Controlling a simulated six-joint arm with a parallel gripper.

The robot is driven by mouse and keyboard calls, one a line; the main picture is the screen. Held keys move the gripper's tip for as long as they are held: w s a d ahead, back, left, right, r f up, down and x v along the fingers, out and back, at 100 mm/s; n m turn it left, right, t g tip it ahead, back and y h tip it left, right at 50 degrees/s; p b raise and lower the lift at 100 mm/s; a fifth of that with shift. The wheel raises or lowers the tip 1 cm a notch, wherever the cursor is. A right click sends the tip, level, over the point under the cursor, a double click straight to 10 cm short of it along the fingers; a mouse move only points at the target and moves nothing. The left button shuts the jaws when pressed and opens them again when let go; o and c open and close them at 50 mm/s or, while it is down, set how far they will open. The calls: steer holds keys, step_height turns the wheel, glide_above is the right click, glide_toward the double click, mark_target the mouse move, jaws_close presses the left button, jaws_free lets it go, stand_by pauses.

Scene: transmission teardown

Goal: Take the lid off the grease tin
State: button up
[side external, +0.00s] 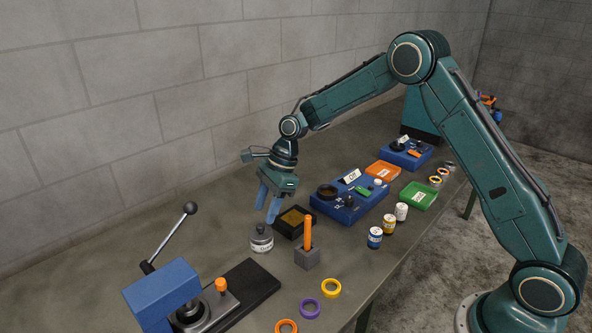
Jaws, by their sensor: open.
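The grease tin (262,243) appears to be the small grey round tin with a pale label, standing upright on the bench left of centre. Its lid (260,229) is on top and has a dark knob. The label is too small to read. My gripper (267,214) points down with its two blue fingers apart. It is above and slightly right of the tin in the picture, and nothing shows between the fingers. I cannot tell the exact gap between the fingertips and the knob.
A dark box (288,232) with a brown-yellow inside stands right behind the tin. A grey block (307,259) holds an upright orange rod close by. A blue lever press (163,291) stands front left. Coloured rings and small cans line the bench's right side.

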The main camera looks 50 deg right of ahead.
mark_target(261, 225)
steer(key=shift+x, duration=2.25)
steer(key=shift+d+f, duration=0.1)
steer(key=shift+d, duration=0.05)
jaws_close()
step_height(261, 225, up, 20)
